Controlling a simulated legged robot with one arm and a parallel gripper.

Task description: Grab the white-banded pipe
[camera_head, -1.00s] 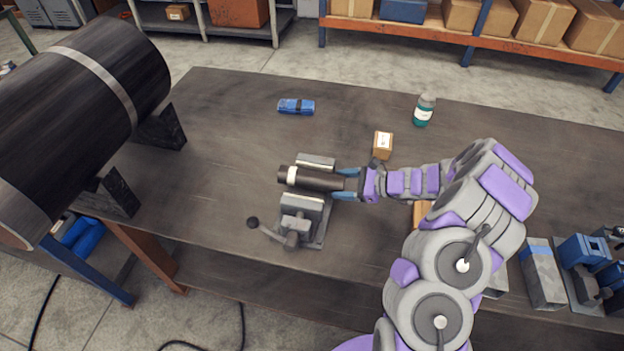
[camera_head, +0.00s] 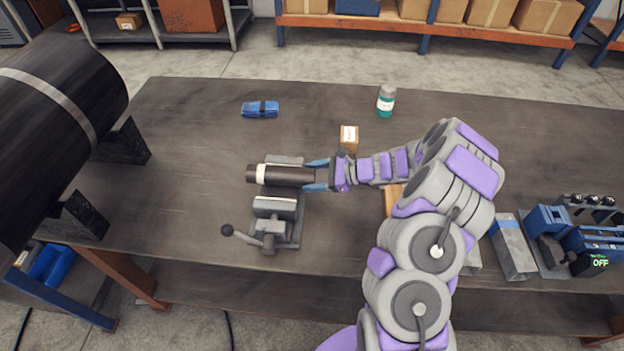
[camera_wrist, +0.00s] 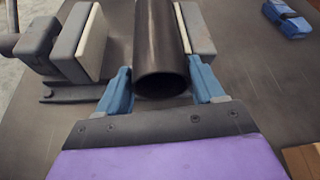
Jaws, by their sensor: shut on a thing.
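The dark pipe (camera_head: 292,176) lies level, with a white band (camera_head: 261,174) near its left end. It sits between the two jaws of a grey vise (camera_head: 270,228), which has a lever at the front left. In the wrist view the pipe (camera_wrist: 160,50) shows its open round end. It is close to the right vise jaw (camera_wrist: 197,28), with a gap to the left vise jaw (camera_wrist: 80,42). My gripper (camera_head: 317,175) is shut on the pipe's right end. Its blue fingers are on either side of the pipe. The white band is not visible in the wrist view.
A large dark cylinder (camera_head: 50,130) rests on black supports at the left. A blue object (camera_head: 260,109), a small box (camera_head: 349,138) and a teal-and-white bottle (camera_head: 386,101) stand behind. Blue equipment (camera_head: 575,235) is at the right. The table between is mostly clear.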

